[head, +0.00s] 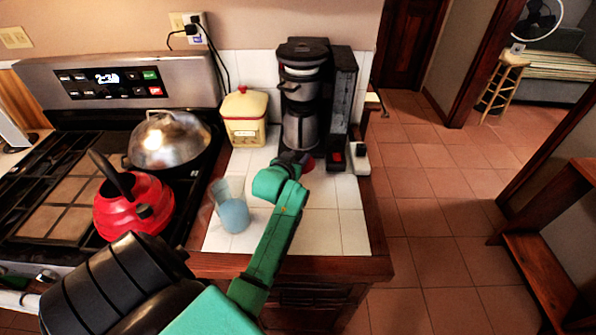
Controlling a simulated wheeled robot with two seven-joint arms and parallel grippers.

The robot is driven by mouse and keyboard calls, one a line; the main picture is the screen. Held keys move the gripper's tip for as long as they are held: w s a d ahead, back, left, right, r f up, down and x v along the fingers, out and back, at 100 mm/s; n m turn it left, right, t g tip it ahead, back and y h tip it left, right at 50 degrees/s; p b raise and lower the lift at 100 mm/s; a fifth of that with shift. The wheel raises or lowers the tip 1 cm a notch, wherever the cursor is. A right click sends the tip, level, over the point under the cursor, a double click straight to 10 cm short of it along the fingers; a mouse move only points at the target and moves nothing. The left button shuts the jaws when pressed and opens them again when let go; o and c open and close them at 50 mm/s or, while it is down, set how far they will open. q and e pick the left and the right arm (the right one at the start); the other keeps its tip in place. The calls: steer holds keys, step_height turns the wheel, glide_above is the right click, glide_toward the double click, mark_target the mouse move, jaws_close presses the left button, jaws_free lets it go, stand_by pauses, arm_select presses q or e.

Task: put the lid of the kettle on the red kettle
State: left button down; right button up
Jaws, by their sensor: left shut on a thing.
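The red kettle (118,216) with a dark handle sits on the stove at the left. Its top opening is hard to make out under the handle. My left gripper (293,157) is far to the right of the kettle, over the white-tiled counter and in front of the coffee maker. It is shut on a small red thing, the kettle lid (310,164), mostly hidden behind the gripper and wrist. Whether the lid touches the counter cannot be told. My right gripper is not in view.
A coffee maker (303,85) stands behind my left gripper, with a cream canister (244,118) to its left. A glass of blue liquid (233,214) stands between gripper and stove. A domed pan (168,140) sits behind the kettle. The front right tiles (335,230) are clear.

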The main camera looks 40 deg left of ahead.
mark_target(298, 157)
arm_select(q)
step_height(298, 157, up, 13)
steer(key=shift+b, duration=0.45)
